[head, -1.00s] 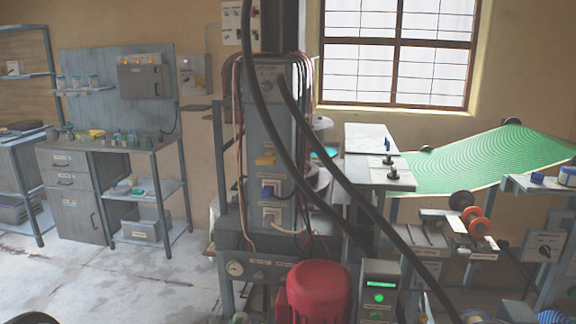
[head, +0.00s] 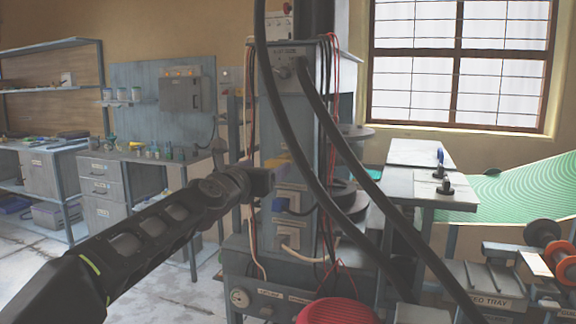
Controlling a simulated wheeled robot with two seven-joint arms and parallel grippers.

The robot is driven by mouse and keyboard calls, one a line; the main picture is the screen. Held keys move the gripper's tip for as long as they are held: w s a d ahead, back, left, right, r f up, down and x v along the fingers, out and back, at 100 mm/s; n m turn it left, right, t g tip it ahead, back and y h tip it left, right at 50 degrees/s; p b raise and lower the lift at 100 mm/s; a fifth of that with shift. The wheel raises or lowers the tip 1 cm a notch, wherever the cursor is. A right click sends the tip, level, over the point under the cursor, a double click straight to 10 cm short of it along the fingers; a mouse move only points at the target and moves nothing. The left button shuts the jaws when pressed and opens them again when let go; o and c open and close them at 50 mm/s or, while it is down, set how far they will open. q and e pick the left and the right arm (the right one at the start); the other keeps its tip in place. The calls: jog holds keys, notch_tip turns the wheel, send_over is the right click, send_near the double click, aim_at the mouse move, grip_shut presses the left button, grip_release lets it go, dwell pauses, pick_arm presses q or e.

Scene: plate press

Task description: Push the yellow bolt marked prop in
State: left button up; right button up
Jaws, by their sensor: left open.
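My right gripper is not in view.
Two thick black cables (head: 335,150) hang in front of the column and to its right. A red motor cover (head: 338,311) stands low in front. A workbench with drawers (head: 110,190) is at the left, and a green sheet (head: 525,195) is at the right.

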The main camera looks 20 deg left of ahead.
aim_at(275, 163)
pick_arm(q)
jog(key=w+p, duration=0.7)
jog(key=shift+a+r, duration=0.15)
jog(key=shift+w+f+p, duration=0.2)
jog(key=shift+w+p, duration=0.2)
jog(key=shift+p, duration=0.05)
grip_shut()
dwell(0.6)
